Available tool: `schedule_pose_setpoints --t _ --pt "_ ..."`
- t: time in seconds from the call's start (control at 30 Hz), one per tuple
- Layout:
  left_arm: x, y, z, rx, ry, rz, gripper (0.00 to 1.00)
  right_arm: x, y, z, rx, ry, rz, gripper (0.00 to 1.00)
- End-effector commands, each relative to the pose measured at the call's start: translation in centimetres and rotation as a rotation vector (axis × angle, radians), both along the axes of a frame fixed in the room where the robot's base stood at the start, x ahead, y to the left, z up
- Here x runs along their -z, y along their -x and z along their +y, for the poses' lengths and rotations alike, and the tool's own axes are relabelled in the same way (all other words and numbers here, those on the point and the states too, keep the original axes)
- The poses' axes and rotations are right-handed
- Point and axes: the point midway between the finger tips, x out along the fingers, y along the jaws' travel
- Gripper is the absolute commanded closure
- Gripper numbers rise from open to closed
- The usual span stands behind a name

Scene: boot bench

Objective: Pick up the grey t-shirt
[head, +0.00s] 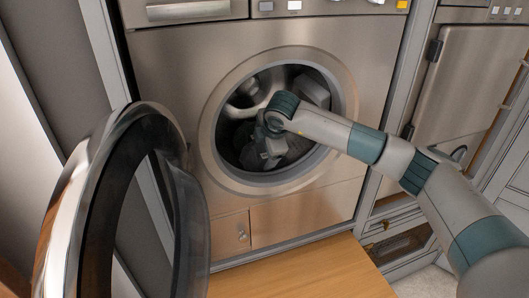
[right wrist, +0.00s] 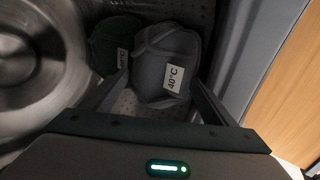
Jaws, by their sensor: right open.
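A grey t-shirt (right wrist: 168,52), bundled and with a white "40°C" label, lies in the washing machine drum in the right wrist view. My right gripper (right wrist: 158,84) is open, with its fingers pointing at the grey t-shirt from either side of its near part. It does not hold it. In the head view my right arm reaches through the round door opening, and the gripper (head: 271,150) is inside the drum, low and near the middle. There its fingertips and the clothes are dark and hard to tell apart. My left gripper does not show.
A dark green garment (right wrist: 114,46) with a white label lies left of the grey t-shirt. The washing machine (head: 160,70) has its round door (head: 95,190) swung open to the left. The opening's metal rim (head: 212,150) surrounds my arm. A wooden bench top (head: 310,272) lies in front below.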

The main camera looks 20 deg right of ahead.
Motion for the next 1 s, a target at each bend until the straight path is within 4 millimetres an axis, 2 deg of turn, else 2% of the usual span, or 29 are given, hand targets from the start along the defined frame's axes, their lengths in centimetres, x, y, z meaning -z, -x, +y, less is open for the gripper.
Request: schedule_pose_setpoints --t 0.1,0.23,0.63,0.7,0.73,0.8,0.9,1.0 --pt "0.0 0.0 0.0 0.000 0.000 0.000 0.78 0.0 0.0 0.0 0.000 0.000 0.000 0.20" --pt "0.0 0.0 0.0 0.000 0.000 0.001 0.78 0.0 0.0 0.0 0.000 0.000 0.000 0.50" --pt "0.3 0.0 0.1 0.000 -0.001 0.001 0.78 -0.2 0.0 0.0 0.000 0.000 -0.001 0.52" --pt "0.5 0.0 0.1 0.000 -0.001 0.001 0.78 -0.3 0.0 0.0 0.000 0.000 -0.001 0.62" --pt "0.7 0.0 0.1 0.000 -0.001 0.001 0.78 -0.4 0.0 0.0 0.000 0.000 0.000 0.62" --pt "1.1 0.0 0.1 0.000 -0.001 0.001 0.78 -0.8 0.0 0.0 -0.001 -0.001 -0.001 0.75" --pt "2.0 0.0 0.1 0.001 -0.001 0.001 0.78 -1.4 0.0 0.0 -0.001 -0.001 -0.005 0.76" --pt "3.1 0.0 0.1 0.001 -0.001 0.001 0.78 -0.8 0.5 0.0 -0.003 -0.001 -0.058 0.76"
